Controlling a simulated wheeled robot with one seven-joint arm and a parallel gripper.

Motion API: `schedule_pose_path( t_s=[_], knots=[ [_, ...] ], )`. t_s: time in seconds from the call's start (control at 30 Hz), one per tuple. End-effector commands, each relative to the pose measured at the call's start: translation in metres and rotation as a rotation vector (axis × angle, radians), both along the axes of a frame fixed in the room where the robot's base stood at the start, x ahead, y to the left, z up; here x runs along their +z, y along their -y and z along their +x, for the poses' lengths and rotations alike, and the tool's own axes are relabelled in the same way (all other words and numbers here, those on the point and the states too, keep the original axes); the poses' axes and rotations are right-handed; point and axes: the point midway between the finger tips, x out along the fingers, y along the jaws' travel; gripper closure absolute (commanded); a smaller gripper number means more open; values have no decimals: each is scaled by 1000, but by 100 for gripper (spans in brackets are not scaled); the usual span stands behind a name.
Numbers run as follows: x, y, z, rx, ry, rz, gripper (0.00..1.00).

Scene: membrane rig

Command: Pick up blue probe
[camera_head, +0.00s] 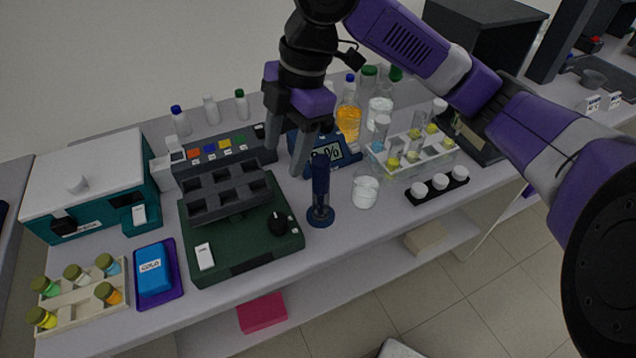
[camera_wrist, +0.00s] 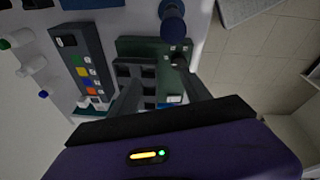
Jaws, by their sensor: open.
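The blue probe (camera_head: 320,187) stands upright on its round base on the bench, in front of the meter with the "%" display. In the wrist view the blue probe (camera_wrist: 173,24) shows at the top, beyond my fingertips and a little right of the middle. My gripper (camera_head: 301,168) is open, with its fingers pointing down just left of the probe's top, and nothing shows between them. In the wrist view my gripper (camera_wrist: 158,84) has its two fingers spread over the dark green block device. I cannot tell the exact gap in depth between fingers and probe.
The green block device (camera_head: 240,235) with a black knob stands left of the probe. The meter (camera_head: 328,152) is behind it. A beaker (camera_head: 365,192) stands close on the right, with a black rack (camera_head: 437,186) of white caps further right. The bench's front edge is near.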

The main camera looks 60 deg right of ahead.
Motion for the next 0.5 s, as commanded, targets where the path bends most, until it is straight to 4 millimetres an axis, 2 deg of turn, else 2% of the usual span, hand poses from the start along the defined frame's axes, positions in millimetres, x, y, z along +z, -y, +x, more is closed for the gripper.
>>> schedule_pose_path(
  t_s=[0.03, 0.1, 0.2, 0.37, 0.5],
  knots=[
    [0, 18, -13, -3, -48, -53, 44],
    [1, 34, -27, -1, -102, -101, 44],
    [3, 49, -41, 3, -154, -144, 44],
    [0, 56, -48, 2, -183, -164, 44],
    [-15, 55, -48, 3, -184, -162, 44]
  ],
)
